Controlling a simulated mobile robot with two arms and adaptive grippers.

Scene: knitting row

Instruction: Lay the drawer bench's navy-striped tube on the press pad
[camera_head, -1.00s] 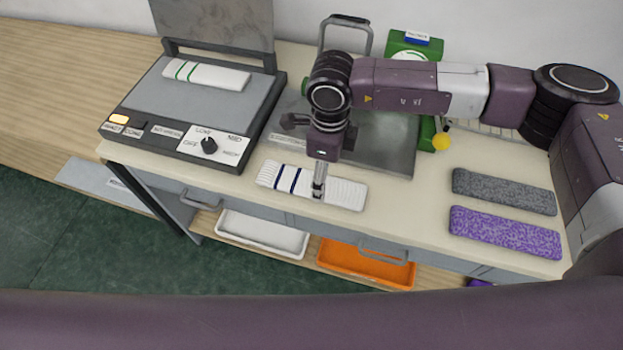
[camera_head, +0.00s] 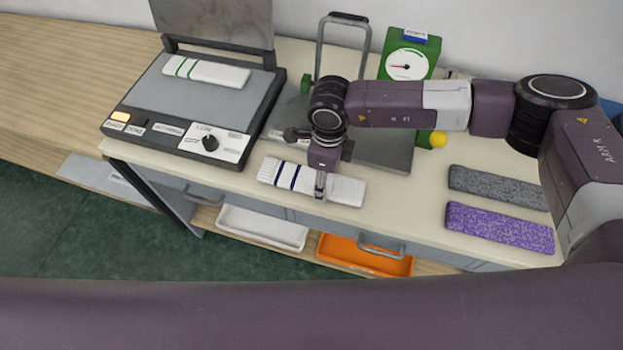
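The navy-striped white tube (camera_head: 343,191) lies flat on the cream bench top, near its front edge. My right gripper (camera_head: 320,190) points down over the middle of this tube, right of the navy stripes, with its fingertips at the tube. I cannot tell whether the fingers are closed on it. The press pad (camera_head: 190,105) is the grey plate of the open press at the left. A white tube with green stripes (camera_head: 207,72) lies on the back part of the pad. My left gripper is not in view.
The raised press lid (camera_head: 215,22) stands behind the pad. A metal plate with a tall handle (camera_head: 385,150) and a green dial gauge (camera_head: 407,66) stand behind my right gripper. Grey (camera_head: 498,187) and purple (camera_head: 500,228) tubes lie at the right. Trays sit below.

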